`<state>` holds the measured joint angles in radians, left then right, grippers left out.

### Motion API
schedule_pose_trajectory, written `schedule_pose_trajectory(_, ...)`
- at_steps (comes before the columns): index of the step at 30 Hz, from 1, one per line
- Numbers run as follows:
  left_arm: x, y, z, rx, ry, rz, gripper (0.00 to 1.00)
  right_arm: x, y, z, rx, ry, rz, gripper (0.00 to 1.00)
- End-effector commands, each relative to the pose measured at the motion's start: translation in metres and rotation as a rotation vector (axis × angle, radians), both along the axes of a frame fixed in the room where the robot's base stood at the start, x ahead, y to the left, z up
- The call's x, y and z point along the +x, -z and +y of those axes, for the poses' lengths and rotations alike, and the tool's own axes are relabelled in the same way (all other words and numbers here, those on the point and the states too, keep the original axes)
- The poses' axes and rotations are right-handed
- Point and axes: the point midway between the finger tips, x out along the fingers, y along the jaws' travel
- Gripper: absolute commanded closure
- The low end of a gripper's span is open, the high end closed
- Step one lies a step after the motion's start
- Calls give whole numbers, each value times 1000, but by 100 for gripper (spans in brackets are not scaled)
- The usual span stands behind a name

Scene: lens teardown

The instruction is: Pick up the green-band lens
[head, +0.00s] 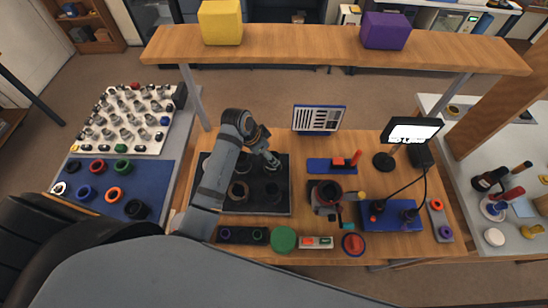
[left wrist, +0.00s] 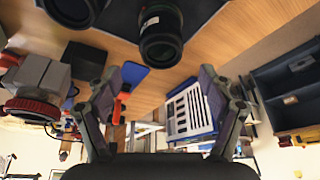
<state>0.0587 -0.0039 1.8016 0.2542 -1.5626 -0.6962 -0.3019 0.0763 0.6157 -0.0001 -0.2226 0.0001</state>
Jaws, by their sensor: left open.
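My left gripper (head: 270,160) is over the upper right part of a black tray (head: 255,209) on the wooden workbench. In the left wrist view the same gripper (left wrist: 169,76) is open, with nothing between its fingers. A dark lens (left wrist: 162,42) with a faint greenish ring stands ahead of the fingertips, apart from them. I cannot tell for sure that it is the green-band lens. Other dark lenses (head: 238,191) stand in the tray; their bands are not clear from the head. My right gripper does not show.
A wooden shelf with a yellow block (head: 221,22) and a purple block (head: 386,30) spans the back. A panel (head: 318,119), a small blue tray (head: 332,166), a lamp (head: 411,131) and a red-and-dark device (head: 326,194) stand right of the tray. A green disc (head: 284,239) lies in front.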

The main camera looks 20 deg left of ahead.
Motion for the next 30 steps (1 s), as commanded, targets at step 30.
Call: schedule_pose_trajectory(30, 22, 87, -21, -1, 0, -1, 20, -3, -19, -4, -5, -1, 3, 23)
